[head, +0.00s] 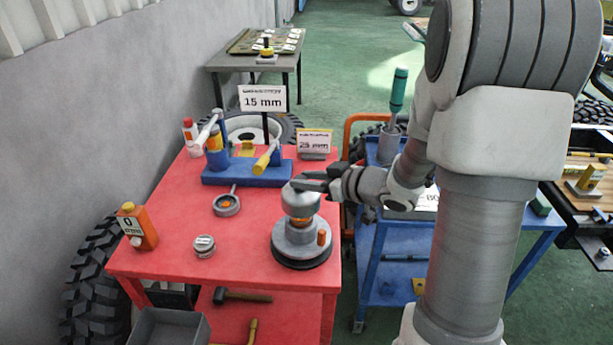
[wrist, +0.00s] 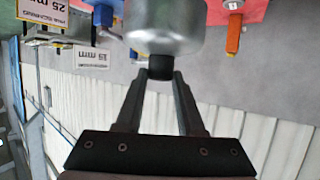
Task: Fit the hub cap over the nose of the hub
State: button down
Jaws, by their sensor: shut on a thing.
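The hub cap (head: 300,202) is a grey metal dome, above the hub (head: 299,240) on the red table. In the wrist view the hub cap (wrist: 165,27) fills the top middle, and its black knob sits between my fingertips. My gripper (head: 308,183) is shut on this knob; it also shows in the wrist view (wrist: 160,74). The hub is grey on a round dark base, with an orange peg at its right. A narrow orange-brown band, seemingly the nose, shows between cap and hub. I cannot tell whether the cap touches the hub.
The red table (head: 175,255) also holds a grey ring part (head: 227,204), a small round metal part (head: 204,246), an orange bottle (head: 138,227) and a blue tool rack (head: 240,176). A blue cart (head: 393,245) stands at the right.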

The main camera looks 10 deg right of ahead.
aim_at(306, 192)
jog(key=shift+f+b, duration=0.85)
jog(key=shift+f, duration=0.7)
jog(key=shift+p, duration=0.55)
dwell(0.5)
jog(key=shift+f+b, duration=1.5)
jog(key=shift+f, duration=0.55)
jog(key=shift+c, duration=2.2)
grip_release()
jog(key=p+v, duration=0.3)
jog(key=v, duration=1.4)
jog(key=shift+s+d, duration=0.2)
jog(key=shift+w, duration=0.1)
